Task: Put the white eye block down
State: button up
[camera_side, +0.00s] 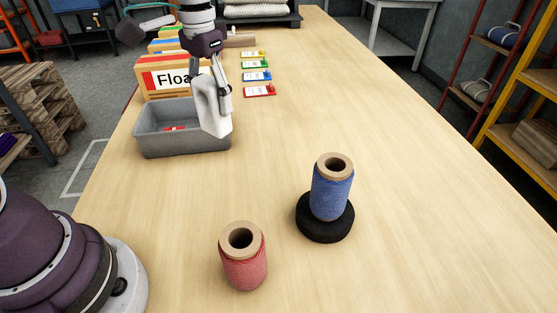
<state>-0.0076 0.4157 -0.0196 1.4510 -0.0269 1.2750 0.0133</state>
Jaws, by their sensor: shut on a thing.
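The white eye block (213,112) is a pale, upright, long piece held in my gripper (209,84). My gripper points down and is shut on the upper part of the block. In the picture the block overlaps the right end of a grey bin (160,146). I cannot tell from this one view whether it is inside, above or in front of the bin, or whether it touches it. A small red item (174,128) lies in the bin.
Several coloured cards (258,90) lie to the right. A blue spool (331,190) stands on a black disc (325,228), near a red spool (243,265). The table's right side is clear.

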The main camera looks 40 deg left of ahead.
jog(key=s+a+f+m, duration=0.2)
jog(key=s+a+m, duration=0.3)
jog(key=a, duration=0.4)
jog(key=s+a+f+m, duration=0.1)
jog(key=s+a+m, duration=0.3)
jog(key=a, duration=0.6)
jog(key=shift+s+f+m, duration=0.35)
jog(key=shift+s+m, duration=0.05)
jog(key=shift+s, duration=0.6)
jog(key=shift+a, duration=0.1)
notch_tip(320, 180, down, 10)
jog(key=shift+r, duration=0.2)
jog(key=shift+f, duration=0.2)
jog(key=o, duration=1.2)
